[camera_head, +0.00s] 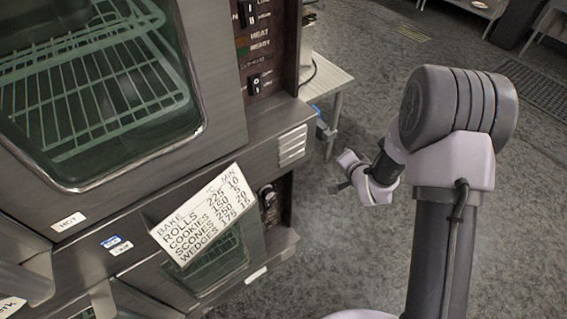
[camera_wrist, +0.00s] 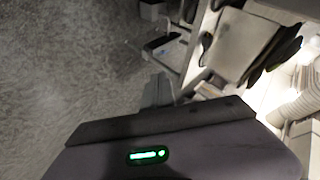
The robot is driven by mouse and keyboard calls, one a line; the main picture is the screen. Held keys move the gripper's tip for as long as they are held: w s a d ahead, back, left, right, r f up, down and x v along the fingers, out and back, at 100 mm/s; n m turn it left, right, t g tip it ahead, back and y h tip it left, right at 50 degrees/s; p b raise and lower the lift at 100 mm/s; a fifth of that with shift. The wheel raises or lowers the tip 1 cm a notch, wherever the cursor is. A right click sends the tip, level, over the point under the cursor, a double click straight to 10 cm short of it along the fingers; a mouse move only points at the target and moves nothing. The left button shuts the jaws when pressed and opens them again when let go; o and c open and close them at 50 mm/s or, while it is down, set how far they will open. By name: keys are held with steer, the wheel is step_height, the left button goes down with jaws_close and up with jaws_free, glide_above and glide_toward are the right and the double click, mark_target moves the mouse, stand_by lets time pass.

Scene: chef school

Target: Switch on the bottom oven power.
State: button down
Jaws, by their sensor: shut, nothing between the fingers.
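The bottom oven (camera_head: 258,243) is at the lower middle of the head view, with a glass window partly hidden behind a white baking-time card (camera_head: 205,215). A small dark control (camera_head: 268,196) shows on its right-hand panel. Its label and position are too small to tell, and the rest of that panel is hard to make out. My gripper (camera_head: 339,187) is shut and empty, to the right of that panel and apart from it.
A small table (camera_head: 328,85) stands beside the ovens, beyond my gripper. The grey floor (camera_head: 330,235) around my arm is open.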

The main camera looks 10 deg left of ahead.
steer(key=s+a+f+y, duration=0.3)
steer(key=s+a+f, duration=0.2)
steer(key=s+f, duration=0.3)
steer(key=s+a+f+m+g+y+p, duration=0.1)
steer(key=s+a+f+y, duration=0.2)
steer(key=s+f, duration=0.6)
step_height(320, 180, down, 4)
steer(key=a, duration=0.2)
steer(key=shift+a+y, duration=0.4)
steer(key=shift+s, duration=0.1)
steer(key=b, duration=0.6)
glide_toward(268, 203)
steer(key=f+x, duration=0.1)
steer(key=x, duration=0.6)
steer(key=shift+s+d+f, duration=0.25)
